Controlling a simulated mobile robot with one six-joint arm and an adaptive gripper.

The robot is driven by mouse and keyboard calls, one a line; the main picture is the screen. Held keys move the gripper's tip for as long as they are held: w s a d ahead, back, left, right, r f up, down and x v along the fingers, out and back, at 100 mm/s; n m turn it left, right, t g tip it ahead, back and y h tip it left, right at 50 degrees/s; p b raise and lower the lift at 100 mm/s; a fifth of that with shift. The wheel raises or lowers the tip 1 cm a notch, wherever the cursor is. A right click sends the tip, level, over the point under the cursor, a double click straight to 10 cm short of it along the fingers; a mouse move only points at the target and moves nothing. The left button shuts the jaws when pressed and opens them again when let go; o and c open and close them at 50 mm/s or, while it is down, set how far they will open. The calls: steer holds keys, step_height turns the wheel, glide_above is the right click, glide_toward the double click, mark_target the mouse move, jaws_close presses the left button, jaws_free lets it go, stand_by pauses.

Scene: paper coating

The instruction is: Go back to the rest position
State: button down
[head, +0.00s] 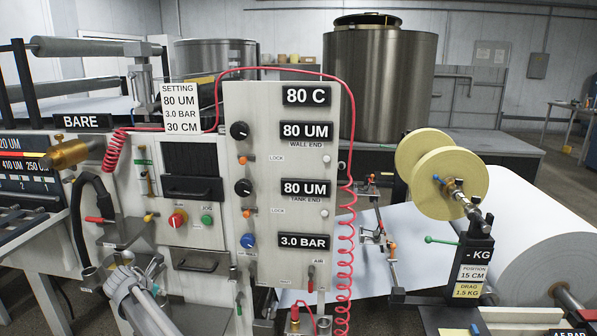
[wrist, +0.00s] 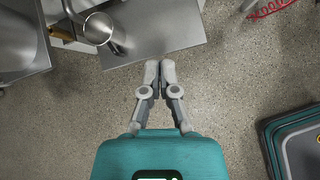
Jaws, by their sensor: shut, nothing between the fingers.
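My gripper (wrist: 160,75) shows in the wrist view with its two grey fingers together at the tips and nothing between them. It points over bare speckled floor, just below the edge of a grey metal plate (wrist: 135,45). In the head view a grey jointed part, which looks like my arm, shows at the lower left in front of the machine; I cannot make out the fingertips there.
The control panel (head: 262,220) stands in the middle, with a red coiled hose (head: 345,250) beside it. A paper roll (head: 545,250) is at the right. In the wrist view, a metal pot (wrist: 98,28) is at upper left and a dark-rimmed bin (wrist: 275,150) at lower right. Floor between is clear.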

steer(key=s+d+f+m+g, duration=0.15)
steer(key=d+m, duration=0.65)
steer(key=d, duration=1)
steer(key=s+d+f+m+g, duration=0.1)
steer(key=d+f+m+g, duration=0.15)
steer(key=d+m, duration=1.1)
steer(key=s+d+m+g+y, duration=0.1)
steer(key=s+d+m, duration=0.2)
steer(key=s+d, duration=0.45)
steer(key=s+d+m+g, duration=0.2)
steer(key=s+d+m, duration=0.2)
steer(key=d, duration=0.7)
steer(key=s+d+m+g+y, duration=0.1)
steer(key=s+d+m, duration=0.3)
steer(key=d, duration=0.6)
step_height(320, 180, up, 16)
steer(key=s+p, duration=0.1)
steer(key=p, duration=1.6)
steer(key=shift+s+r+n, duration=0.2)
steer(key=shift+s+n, duration=0.05)
steer(key=shift+n, duration=0.1)
